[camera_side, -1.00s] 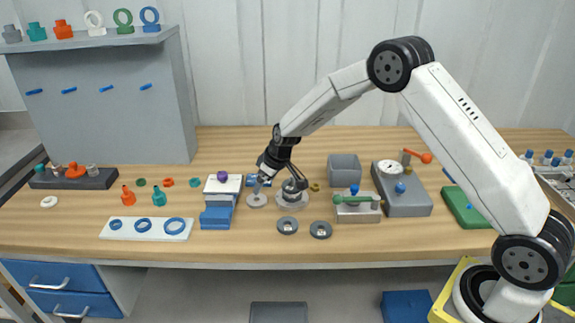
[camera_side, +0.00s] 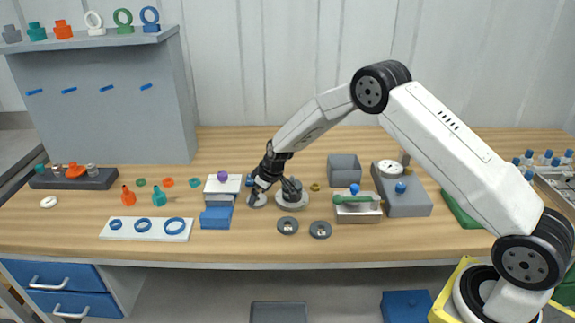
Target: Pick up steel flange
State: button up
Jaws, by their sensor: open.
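The steel flange, as far as I can tell, is a small grey round piece (camera_side: 257,202) with a flat base on the wooden bench. It stands just left of a dark fitting on a wide metal base (camera_side: 291,203). My gripper (camera_side: 257,189) is open and low, right over the flange's upper part. Its dark fingers hide most of the flange's stem, and I cannot tell whether they touch it.
A white-and-blue block stack with a purple knob (camera_side: 222,177) stands close on the left. Two dark discs (camera_side: 287,227) (camera_side: 320,230) lie in front.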

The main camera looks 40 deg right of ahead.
jog(key=shift+x, duration=1)
jog(key=shift+r, duration=0.1)
jog(key=c, duration=1.2)
jog(key=shift+w, duration=0.1)
jog(key=shift+r, duration=0.7)
jog(key=shift+s+a+r, duration=0.1)
jog(key=shift+s+r, duration=1.8)
jog(key=shift+s, duration=0.45)
jog(key=shift+s+r, duration=1.9)
jog(key=shift+s, duration=0.45)
jog(key=shift+s+a+r, duration=0.1)
jog(key=shift+s+r, duration=1.85)
jog(key=shift+s, duration=0.4)
